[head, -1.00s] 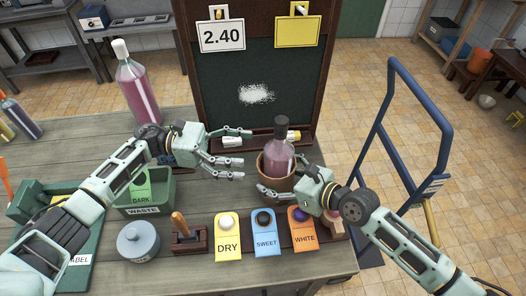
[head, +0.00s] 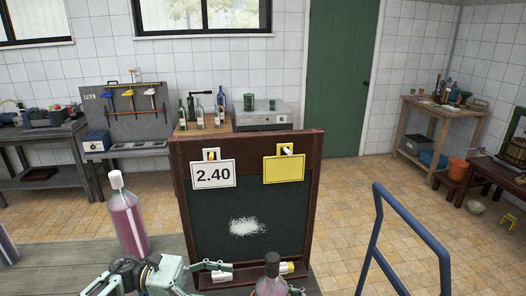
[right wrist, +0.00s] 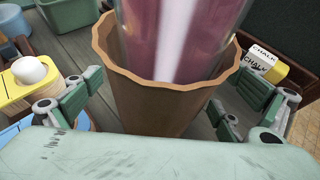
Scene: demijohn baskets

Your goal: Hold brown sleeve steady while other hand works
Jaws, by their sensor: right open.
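The brown sleeve (right wrist: 158,112) has a wavy rim and stands around the lower part of a pink bottle (right wrist: 172,38) in the right wrist view. My right gripper (right wrist: 162,100) is open, with fingers on both sides of the sleeve; whether they touch it I cannot tell.
A framed chalkboard (head: 280,215) with a 2.40 card (head: 213,174) and a yellow card (head: 284,169) stands behind. A white-capped pink bottle (head: 127,220) stands at left. A blue rail (head: 410,220) is at right.

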